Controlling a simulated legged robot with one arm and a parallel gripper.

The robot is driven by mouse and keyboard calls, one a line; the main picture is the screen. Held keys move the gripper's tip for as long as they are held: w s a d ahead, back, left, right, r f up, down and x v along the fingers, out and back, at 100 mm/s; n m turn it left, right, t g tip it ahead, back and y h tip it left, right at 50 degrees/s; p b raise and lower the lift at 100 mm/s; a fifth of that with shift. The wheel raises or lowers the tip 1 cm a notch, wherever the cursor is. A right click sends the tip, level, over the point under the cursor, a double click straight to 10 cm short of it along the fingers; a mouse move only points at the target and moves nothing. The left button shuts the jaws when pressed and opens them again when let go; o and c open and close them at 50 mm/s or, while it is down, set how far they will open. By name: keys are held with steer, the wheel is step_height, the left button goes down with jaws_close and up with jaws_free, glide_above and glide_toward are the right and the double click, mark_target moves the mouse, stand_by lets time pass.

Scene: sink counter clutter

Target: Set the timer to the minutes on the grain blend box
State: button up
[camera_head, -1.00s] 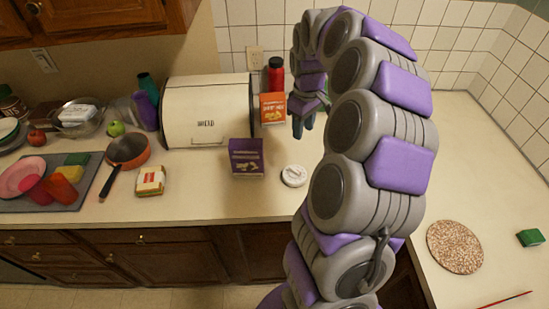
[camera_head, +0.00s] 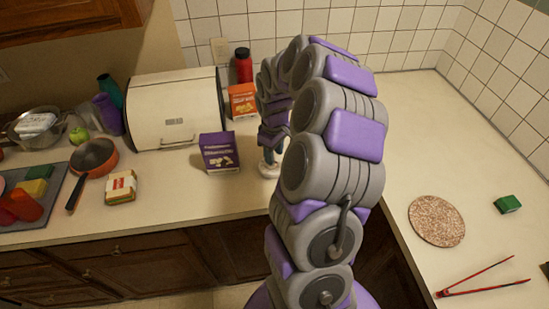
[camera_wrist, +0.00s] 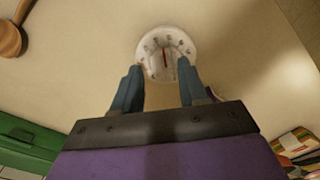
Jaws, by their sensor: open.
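The timer (camera_wrist: 166,50) is a white round dial with marks around its rim and a dark reddish pointer line. My gripper (camera_wrist: 162,78) is open, its two blue-grey fingers on either side of the dial's near part; contact cannot be told. In the head view, the timer (camera_head: 267,171) is partly hidden behind my gripper (camera_head: 270,152), which points down over it. A purple box (camera_head: 219,153) stands left of the timer, and an orange box (camera_head: 242,100) stands behind. Their small print is unreadable, so I cannot tell which is the grain blend.
A cream bread box (camera_head: 176,108) stands behind the purple box. A pan (camera_head: 95,158) and a wrapped sandwich (camera_head: 121,187) lie to the left. A speckled round mat (camera_head: 437,221), green sponge (camera_head: 508,204) and red tongs (camera_head: 485,290) lie on the right counter, otherwise clear.

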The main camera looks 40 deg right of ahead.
steer(key=shift+a+f, duration=0.75)
steer(key=shift+f, duration=0.15)
steer(key=shift+d, duration=0.35)
steer(key=shift+d+f, duration=0.15)
steer(key=shift+d, duration=0.2)
steer(key=shift+c, duration=1.2)
steer(key=shift+a, duration=0.5)
jaws_close()
